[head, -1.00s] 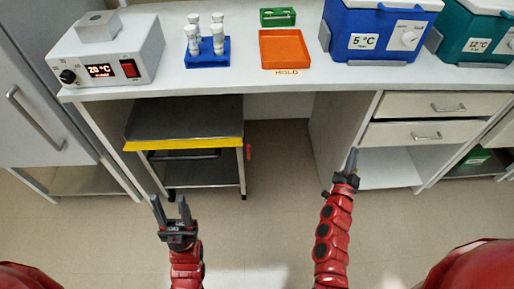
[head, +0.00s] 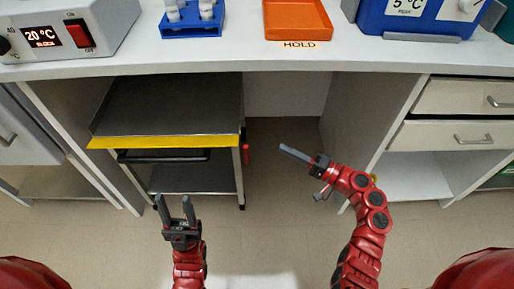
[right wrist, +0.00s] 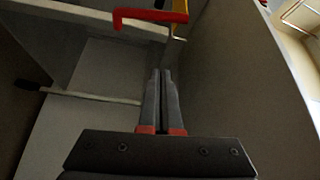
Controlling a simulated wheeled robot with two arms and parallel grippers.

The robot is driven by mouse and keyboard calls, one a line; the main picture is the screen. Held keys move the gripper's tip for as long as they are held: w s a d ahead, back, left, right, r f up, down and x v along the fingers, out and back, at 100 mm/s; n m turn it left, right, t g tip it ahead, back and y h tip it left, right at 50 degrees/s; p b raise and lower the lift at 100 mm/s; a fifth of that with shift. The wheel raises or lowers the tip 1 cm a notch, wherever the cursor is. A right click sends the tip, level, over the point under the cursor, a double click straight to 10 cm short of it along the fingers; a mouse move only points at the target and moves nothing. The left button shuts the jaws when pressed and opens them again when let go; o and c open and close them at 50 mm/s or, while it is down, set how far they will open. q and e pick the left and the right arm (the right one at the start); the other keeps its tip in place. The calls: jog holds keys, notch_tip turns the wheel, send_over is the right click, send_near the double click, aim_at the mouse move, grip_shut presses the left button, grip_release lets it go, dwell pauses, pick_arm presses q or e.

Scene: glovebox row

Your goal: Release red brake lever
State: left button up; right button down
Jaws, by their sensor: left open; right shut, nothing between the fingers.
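The red brake lever (head: 247,152) is a small red piece on the right side of the grey cart (head: 170,105) under the bench. In the right wrist view the lever (right wrist: 150,17) shows as a red bent bar at the top, beyond my fingertips. My right gripper (head: 284,148) is shut and empty, pointing left toward the lever with a gap between them. It also shows in the right wrist view (right wrist: 161,75), fingers together. My left gripper (head: 174,200) is open and empty, in front of the cart's lower shelf in the picture.
The cart has a yellow front edge (head: 165,143) and a black handle (head: 165,156). A bench panel (head: 365,130) stands right of the open gap, with drawers (head: 455,140) beyond it. The bench top (head: 230,52) holds an orange tray (head: 297,18) and a blue rack (head: 192,24).

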aim_at(246, 151)
jog(key=shift+s+a+r, duration=0.1)
jog(key=shift+s+r, duration=0.05)
jog(key=w+a+b, duration=0.1)
jog(key=a+b, duration=0.1)
jog(key=a, duration=0.7)
jog(key=shift+a, duration=0.2)
jog(key=shift+w+r, duration=0.1)
dwell(0.4)
